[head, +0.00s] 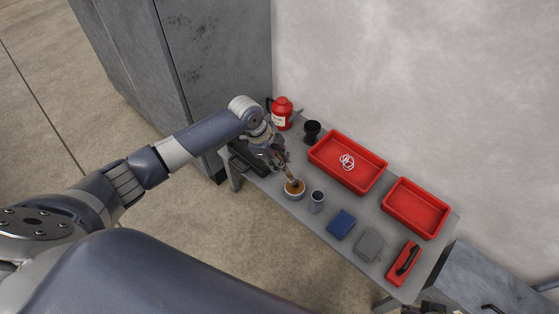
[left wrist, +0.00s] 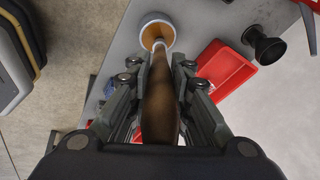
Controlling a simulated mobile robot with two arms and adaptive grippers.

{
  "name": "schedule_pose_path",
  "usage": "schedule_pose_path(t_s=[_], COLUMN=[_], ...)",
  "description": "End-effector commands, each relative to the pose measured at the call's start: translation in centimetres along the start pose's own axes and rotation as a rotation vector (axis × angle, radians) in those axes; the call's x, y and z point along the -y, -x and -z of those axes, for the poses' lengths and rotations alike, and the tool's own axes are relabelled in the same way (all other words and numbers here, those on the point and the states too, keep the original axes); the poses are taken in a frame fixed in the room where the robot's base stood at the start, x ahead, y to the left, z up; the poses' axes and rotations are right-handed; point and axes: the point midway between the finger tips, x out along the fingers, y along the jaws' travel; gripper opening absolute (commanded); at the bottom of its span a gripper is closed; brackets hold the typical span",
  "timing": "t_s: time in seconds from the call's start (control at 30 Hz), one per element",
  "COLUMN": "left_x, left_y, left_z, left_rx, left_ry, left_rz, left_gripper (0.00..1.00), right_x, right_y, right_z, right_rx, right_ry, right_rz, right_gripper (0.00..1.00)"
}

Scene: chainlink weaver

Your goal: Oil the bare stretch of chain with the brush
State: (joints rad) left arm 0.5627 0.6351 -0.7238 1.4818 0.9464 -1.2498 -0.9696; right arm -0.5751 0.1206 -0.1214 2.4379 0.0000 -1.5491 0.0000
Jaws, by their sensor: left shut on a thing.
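My left gripper (head: 279,160) is shut on the brush (left wrist: 160,100), around its brown wooden handle. In the left wrist view the brush points away from the gripper, and its tip end reaches into or over the mouth of a pale cup of amber liquid (left wrist: 146,24). The same cup (head: 294,195) stands near the front edge of the bench in the head view. I cannot tell whether the bristles touch the liquid. I cannot make out a chain in either view. My right gripper does not show.
The grey bench (head: 330,205) holds a red oil can (head: 282,113), a black cup-like thing (head: 312,130), a red tray with white rings (head: 372,183), another red tray (head: 416,208), a small grey cup (head: 317,201), a blue block (head: 341,223) and a grey block (head: 368,245).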

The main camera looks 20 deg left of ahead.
Motion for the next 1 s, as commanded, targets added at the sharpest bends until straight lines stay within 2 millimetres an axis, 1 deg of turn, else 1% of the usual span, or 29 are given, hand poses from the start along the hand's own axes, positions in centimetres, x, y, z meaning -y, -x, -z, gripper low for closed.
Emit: schedule_pose_path(t_s=[0.37,1.0], left_x=[-0.01,-0.03], left_y=[-0.02,-0.05], left_z=[0.01,0.00], left_rx=[0.000,0.000], left_ry=[0.000,0.000], left_rz=[0.000,0.000], left_gripper=[0.00,0.00], right_x=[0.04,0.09], right_y=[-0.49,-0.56], right_z=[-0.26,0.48], right_rx=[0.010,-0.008], right_ry=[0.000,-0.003], right_rz=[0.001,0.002], right_gripper=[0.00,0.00])
